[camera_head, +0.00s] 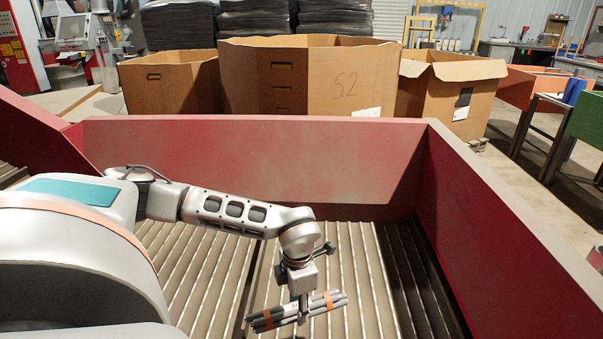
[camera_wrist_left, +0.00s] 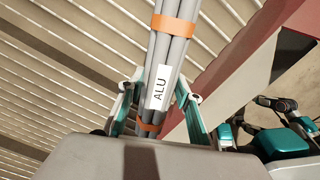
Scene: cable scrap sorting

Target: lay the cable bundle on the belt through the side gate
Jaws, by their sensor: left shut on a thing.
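The cable bundle (camera_head: 285,318) is a sheaf of grey cables with orange bands. In the left wrist view the bundle (camera_wrist_left: 172,62) carries a white label reading ALU. My left gripper (camera_head: 301,308) is shut on the bundle around its middle, and the fingers (camera_wrist_left: 160,103) stand on both sides of it. The ribbed belt (camera_head: 205,265) lies below; the head view does not clearly show whether the bundle touches it. The side gate cannot be told apart for certain. My right gripper is not seen in the head view.
Red walls bound the belt at the back (camera_head: 250,165) and on the right (camera_head: 490,225). Large cardboard boxes (camera_head: 300,75) stand behind the back wall. A darker ribbed strip (camera_head: 408,275) runs along the right wall. The belt around the bundle is clear.

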